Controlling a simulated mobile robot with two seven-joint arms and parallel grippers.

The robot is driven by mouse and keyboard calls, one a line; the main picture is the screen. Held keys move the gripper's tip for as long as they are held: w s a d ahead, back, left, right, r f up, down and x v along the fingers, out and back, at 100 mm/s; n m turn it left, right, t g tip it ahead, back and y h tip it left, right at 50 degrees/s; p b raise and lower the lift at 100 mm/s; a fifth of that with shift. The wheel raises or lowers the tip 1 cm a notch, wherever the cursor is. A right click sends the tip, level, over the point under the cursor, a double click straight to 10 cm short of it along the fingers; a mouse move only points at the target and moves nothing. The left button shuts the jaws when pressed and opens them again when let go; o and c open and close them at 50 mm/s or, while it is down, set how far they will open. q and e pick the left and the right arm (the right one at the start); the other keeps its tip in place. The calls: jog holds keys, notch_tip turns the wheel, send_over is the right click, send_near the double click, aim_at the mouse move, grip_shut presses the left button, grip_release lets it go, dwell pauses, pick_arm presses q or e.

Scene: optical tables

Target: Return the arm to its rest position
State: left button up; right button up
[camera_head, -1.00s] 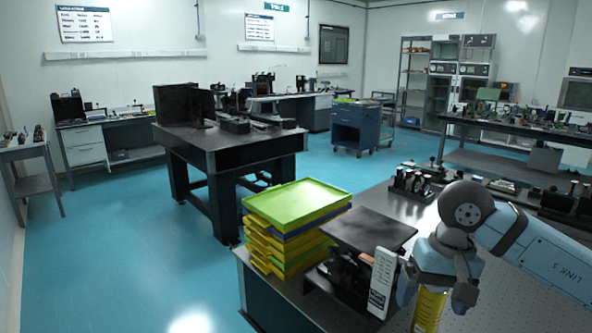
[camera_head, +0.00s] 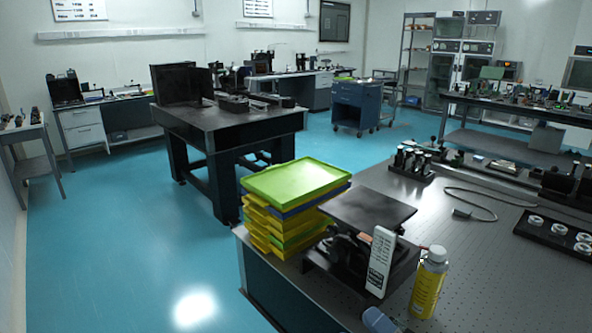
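Neither of my grippers shows in the head view now, and no arm is clearly in the picture. A yellow bottle (camera_head: 428,284) with a white cap stands upright on the near optical table (camera_head: 455,235), close to its front edge. Nothing is seen holding the bottle. A small blue-grey piece (camera_head: 377,320) shows at the bottom edge; I cannot tell whether it is part of my arm.
A stack of yellow and blue trays with a green one on top (camera_head: 297,179) stands at the table's left corner. Beside it are a black platform (camera_head: 366,207) and an upright white remote-like panel (camera_head: 381,260). A cable (camera_head: 478,205) lies on the perforated top. Blue floor is clear at left.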

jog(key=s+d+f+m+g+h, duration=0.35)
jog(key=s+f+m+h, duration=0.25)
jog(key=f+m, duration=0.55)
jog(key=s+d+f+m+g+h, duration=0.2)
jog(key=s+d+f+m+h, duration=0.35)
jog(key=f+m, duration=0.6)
pick_arm(q)
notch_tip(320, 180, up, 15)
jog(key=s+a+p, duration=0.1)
jog(key=p, duration=1.8)
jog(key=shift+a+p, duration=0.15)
jog(key=shift+p, duration=0.2)
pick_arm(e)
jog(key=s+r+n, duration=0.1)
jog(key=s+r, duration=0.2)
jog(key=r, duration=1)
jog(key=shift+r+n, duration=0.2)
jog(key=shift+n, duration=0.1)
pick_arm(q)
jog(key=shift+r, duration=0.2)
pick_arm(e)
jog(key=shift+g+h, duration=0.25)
